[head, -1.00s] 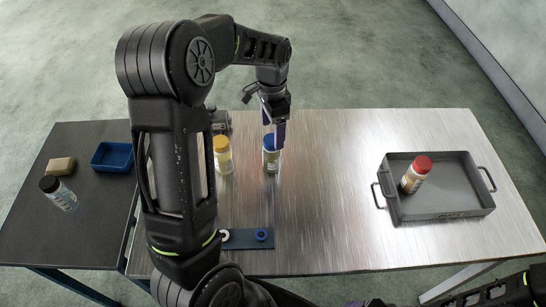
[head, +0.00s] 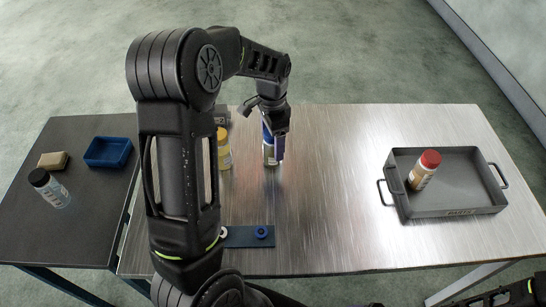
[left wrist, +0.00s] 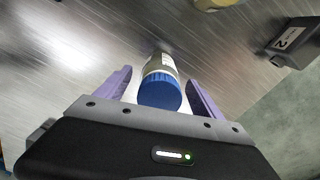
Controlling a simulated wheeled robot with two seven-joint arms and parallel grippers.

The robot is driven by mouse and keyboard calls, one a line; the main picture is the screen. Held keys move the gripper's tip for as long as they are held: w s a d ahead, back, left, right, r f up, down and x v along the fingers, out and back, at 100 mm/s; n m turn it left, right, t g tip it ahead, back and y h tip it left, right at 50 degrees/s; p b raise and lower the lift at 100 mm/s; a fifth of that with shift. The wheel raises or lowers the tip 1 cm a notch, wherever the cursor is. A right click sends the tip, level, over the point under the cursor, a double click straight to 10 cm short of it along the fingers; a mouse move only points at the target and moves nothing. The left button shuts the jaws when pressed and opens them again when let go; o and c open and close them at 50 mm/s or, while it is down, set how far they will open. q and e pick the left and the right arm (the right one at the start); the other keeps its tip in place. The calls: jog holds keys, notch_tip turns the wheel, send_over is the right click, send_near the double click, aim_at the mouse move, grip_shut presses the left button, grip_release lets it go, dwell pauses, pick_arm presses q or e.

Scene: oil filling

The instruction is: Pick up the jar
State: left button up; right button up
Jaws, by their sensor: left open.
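A jar with a blue lid (head: 268,154) stands upright on the metal table, partly hidden by my left gripper (head: 274,148). In the left wrist view the blue-lidded jar (left wrist: 160,88) lies between the two purple fingers of my left gripper (left wrist: 160,95), which is open with a gap on each side. A yellow-lidded jar (head: 224,152) stands just left of it, partly behind my arm. My right gripper cannot be made out.
The grey tray (head: 462,204) sits at the right of the metal table (head: 335,200). A blue strip with rings (head: 246,238) lies near the front edge. A blue box (head: 108,152) and a tan block (head: 53,160) are on the dark table. The middle right is clear.

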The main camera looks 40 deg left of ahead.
dwell(0.6)
pick_arm(q)
grip_shut()
dwell(0.7)
